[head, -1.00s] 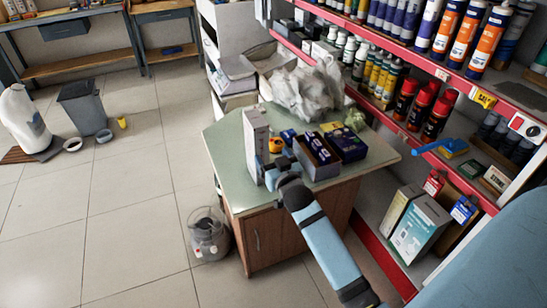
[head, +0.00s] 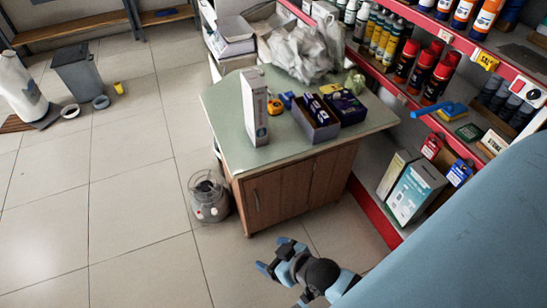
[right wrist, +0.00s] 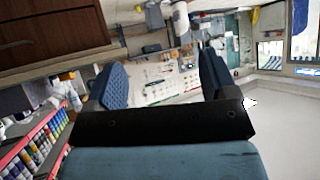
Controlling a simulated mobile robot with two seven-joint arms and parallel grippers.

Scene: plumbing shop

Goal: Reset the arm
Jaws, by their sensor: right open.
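My right gripper (head: 272,256) is in the lower middle of the head view, low in front of the cabinet and clear of it. Its fingers are apart, and in the right wrist view the gripper (right wrist: 165,85) shows its two blue pads spread with nothing between them. My left gripper is not in view. The cabinet (head: 222,118) has a pale green top and brown wooden doors. On its top stand a tall white box (head: 254,106), an open dark box with small packets (head: 316,118), a yellow tape measure (head: 275,107) and crumpled plastic bags (head: 303,52).
Red-edged shelves (head: 425,100) with bottles and cans run along the right. A grey bin (head: 77,75) and a white sack (head: 22,92) stand at the far left. The tiled floor between is free.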

